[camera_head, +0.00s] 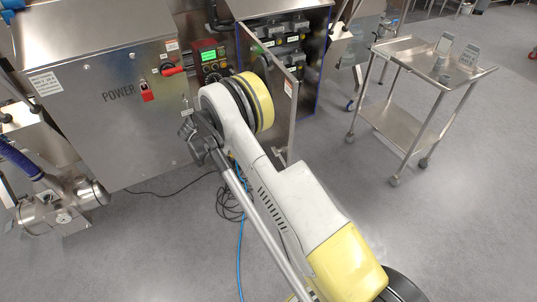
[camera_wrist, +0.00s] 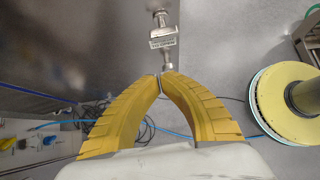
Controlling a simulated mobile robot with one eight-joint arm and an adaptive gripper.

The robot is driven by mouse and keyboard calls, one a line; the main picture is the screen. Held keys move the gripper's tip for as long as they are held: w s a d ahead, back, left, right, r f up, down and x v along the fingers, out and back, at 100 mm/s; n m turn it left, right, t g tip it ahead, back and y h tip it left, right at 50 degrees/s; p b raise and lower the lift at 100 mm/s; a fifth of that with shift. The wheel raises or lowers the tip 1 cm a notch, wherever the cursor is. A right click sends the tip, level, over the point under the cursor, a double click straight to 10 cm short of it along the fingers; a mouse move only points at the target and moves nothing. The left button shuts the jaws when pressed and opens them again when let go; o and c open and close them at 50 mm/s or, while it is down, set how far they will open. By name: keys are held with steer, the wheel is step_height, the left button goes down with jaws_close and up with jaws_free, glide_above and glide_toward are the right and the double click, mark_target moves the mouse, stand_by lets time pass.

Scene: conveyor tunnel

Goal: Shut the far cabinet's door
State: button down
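The far cabinet (camera_head: 314,50) stands at the top centre of the head view, with electrical parts showing inside. Its steel door (camera_head: 284,115) stands open, swung out toward me, with a small label near its free edge. My arm's yellow-banded joint covers part of the door in the head view. My gripper (camera_wrist: 160,80) shows in the wrist view with its two yellow ribbed fingers meeting at the tips, nothing visible between them. I cannot make out the gripper in the head view. A metal fitting with a label (camera_wrist: 163,42) lies just beyond the fingertips.
The near cabinet marked POWER (camera_head: 110,90) stands at left, with a control panel (camera_head: 210,60) beside it. A steel cart (camera_head: 400,125) stands at right. Black cables and a blue hose (camera_head: 240,240) lie on the floor. Floor between door and cart is clear.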

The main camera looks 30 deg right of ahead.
steer(key=b+x, duration=0.1)
steer(key=x, duration=0.3)
steer(key=d+r+b+x, duration=0.1)
steer(key=b+x, duration=0.1)
steer(key=x, duration=0.2)
steer(key=b+x, duration=0.2)
steer(key=x, duration=0.2)
steer(key=shift+d+r, duration=0.25)
steer(key=shift+d, duration=0.05)
steer(key=shift+d+r, duration=0.1)
steer(key=shift+d, duration=0.3)
steer(key=shift+s+d, duration=0.1)
